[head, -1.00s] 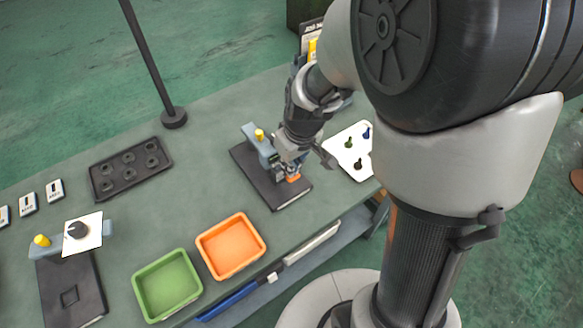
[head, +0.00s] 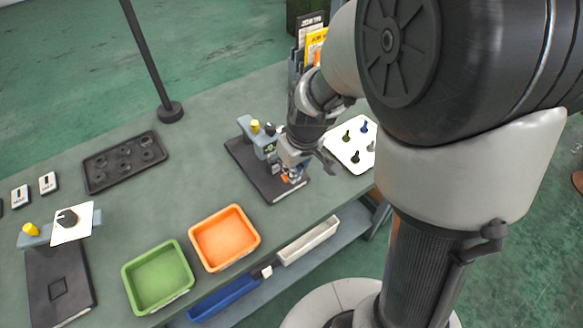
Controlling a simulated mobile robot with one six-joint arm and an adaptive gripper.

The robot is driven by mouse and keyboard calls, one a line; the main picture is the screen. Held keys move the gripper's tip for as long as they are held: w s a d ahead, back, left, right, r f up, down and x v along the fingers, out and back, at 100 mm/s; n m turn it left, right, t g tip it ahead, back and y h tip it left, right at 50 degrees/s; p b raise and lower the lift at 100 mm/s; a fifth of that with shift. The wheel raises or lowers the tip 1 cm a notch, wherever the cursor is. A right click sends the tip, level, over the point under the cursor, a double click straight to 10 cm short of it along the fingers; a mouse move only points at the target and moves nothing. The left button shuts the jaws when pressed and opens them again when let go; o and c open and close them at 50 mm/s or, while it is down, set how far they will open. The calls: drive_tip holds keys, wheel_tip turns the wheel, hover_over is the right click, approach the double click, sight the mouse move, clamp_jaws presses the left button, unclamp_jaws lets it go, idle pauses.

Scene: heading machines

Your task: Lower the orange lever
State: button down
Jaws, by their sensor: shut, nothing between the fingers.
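The machine with the orange lever stands on a black base (head: 243,160) near the right of the bench. Its blue-grey body (head: 247,130) has a yellow knob (head: 255,126) on top. A small part of the orange lever (head: 285,178) shows beside my gripper (head: 292,173). The gripper reaches down at the front of the machine and hides most of the lever. Its fingers are shut with nothing between them. I cannot tell whether they touch the lever.
An orange tray (head: 225,211) and a green tray (head: 189,276) stand in front of the machine. A white board (head: 366,153) with several small pegs lies to its right. A second machine (head: 33,240), a black holder tray (head: 95,181) and a post (head: 150,65) are to the left.

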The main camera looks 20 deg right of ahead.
drive_tip(key=shift+w+a+r, duration=0.1)
drive_tip(key=shift+w+r, duration=0.05)
drive_tip(key=shift+w+a+r+p, duration=0.2)
drive_tip(key=shift+w+p, duration=0.2)
drive_tip(key=shift+w, duration=0.15)
drive_tip(key=shift+r, duration=0.1)
